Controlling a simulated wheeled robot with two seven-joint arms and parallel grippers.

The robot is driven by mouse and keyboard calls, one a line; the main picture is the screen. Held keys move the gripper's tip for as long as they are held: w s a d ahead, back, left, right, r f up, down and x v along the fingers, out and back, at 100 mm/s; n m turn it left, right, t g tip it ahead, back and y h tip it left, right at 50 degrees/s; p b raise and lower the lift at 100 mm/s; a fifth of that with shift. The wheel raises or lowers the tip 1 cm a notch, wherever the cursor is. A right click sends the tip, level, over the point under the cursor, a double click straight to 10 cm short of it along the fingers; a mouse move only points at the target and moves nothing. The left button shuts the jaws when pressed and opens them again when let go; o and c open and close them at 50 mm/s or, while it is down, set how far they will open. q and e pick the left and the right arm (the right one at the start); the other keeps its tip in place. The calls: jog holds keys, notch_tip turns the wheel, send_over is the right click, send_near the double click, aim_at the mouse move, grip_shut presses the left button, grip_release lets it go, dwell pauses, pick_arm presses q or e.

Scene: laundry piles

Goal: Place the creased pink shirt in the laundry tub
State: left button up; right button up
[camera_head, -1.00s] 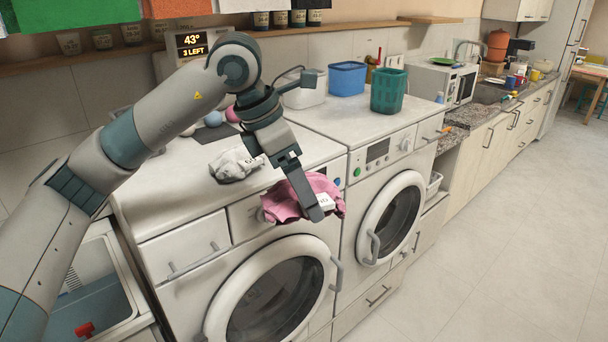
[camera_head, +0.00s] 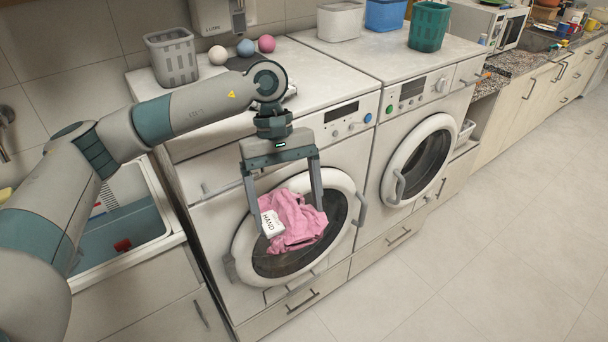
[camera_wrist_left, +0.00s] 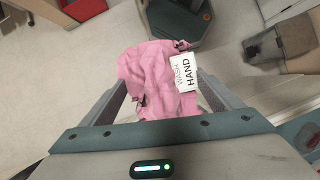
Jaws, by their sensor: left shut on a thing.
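The creased pink shirt (camera_head: 296,222) hangs bunched in my left gripper (camera_head: 288,212), in front of the left washer's round door. A white tag reading HAND is on its left side. In the left wrist view the shirt (camera_wrist_left: 150,75) sits between the two fingers, with its tag reading WASH HAND. The laundry tub (camera_head: 152,243) is at the left, a sunken basin with a blue-grey inside and a small red thing in it. The shirt is to the right of the tub and apart from it. My right gripper is not in view.
The left washer (camera_head: 220,225) stands between the tub and the right washer (camera_head: 385,225). A grey basket (camera_head: 172,58) and three balls (camera_head: 245,48) are on top at the back. A teal basket (camera_head: 429,27) stands on the right washer. The floor (camera_head: 480,260) is clear.

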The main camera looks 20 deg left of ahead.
pick_arm(q)
jog(key=s+a+f+m+g+y, duration=0.1)
jog(key=s+a+f+m+y, duration=0.1)
jog(key=s+f+m, duration=0.3)
jog(key=a+f+m, duration=0.1)
jog(key=m, duration=0.1)
jog(key=shift+s+m+y, duration=0.15)
jog(key=shift+m+y, duration=0.15)
jog(key=shift+y, duration=0.1)
jog(key=shift+a, duration=0.1)
jog(key=shift+a, duration=0.1)
